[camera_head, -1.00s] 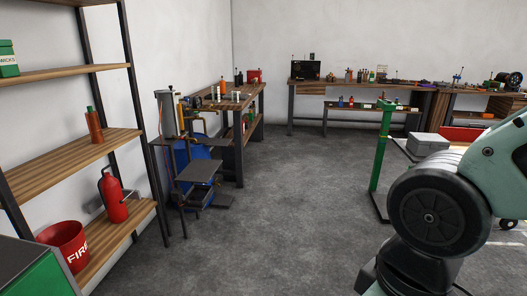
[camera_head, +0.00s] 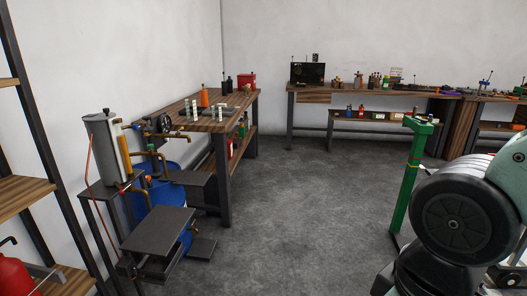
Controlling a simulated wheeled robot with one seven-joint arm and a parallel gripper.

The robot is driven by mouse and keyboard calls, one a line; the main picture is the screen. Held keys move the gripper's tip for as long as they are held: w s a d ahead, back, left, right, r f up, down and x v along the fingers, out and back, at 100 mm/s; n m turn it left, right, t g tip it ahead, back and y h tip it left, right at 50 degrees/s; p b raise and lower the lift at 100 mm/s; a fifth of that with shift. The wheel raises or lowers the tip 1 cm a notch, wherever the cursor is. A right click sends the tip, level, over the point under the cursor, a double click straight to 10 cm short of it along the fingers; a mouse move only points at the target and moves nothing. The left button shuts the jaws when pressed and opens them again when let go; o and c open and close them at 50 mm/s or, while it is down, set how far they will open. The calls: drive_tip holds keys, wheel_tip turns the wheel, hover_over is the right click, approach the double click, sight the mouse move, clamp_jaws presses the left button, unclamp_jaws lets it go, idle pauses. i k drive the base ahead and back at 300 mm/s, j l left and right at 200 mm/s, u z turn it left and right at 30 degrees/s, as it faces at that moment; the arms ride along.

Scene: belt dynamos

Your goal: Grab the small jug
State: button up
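I cannot pick out a small jug for certain; the items on the benches are too small to tell. The left workbench (camera_head: 187,111) bears an orange bottle-shaped thing (camera_head: 205,97), dark bottles (camera_head: 227,84) and a red box (camera_head: 246,81). Small red and green containers (camera_head: 241,130) stand on its lower shelf. Part of my arm fills the lower right, but my gripper is not in view.
A grey tank on a stand (camera_head: 103,140) with pipes, a blue barrel (camera_head: 160,195) and a low black step (camera_head: 158,230) stand at left. A green post (camera_head: 410,180) stands right. The back bench (camera_head: 345,92) holds several items. Middle floor (camera_head: 290,210) is clear.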

sight(216, 110)
drive_tip(key=i+u, duration=0.1)
drive_tip(key=i, duration=0.55)
drive_tip(key=i+l+u, duration=0.1)
drive_tip(key=i, duration=0.5)
drive_tip(key=i+l+u, duration=0.1)
drive_tip(key=i, duration=0.5)
drive_tip(key=i+l+u, duration=0.2)
drive_tip(key=i+u, duration=0.25)
drive_tip(key=i+l+u, duration=0.3)
drive_tip(key=u, duration=0.2)
drive_tip(key=i+l+u, duration=0.55)
drive_tip(key=l+u, duration=0.4)
drive_tip(key=i+l+u, duration=0.1)
drive_tip(key=l+u, duration=0.15)
drive_tip(key=l, duration=0.25)
drive_tip(key=i+l+u, duration=0.1)
drive_tip(key=l+u, duration=0.15)
drive_tip(key=l, duration=0.3)
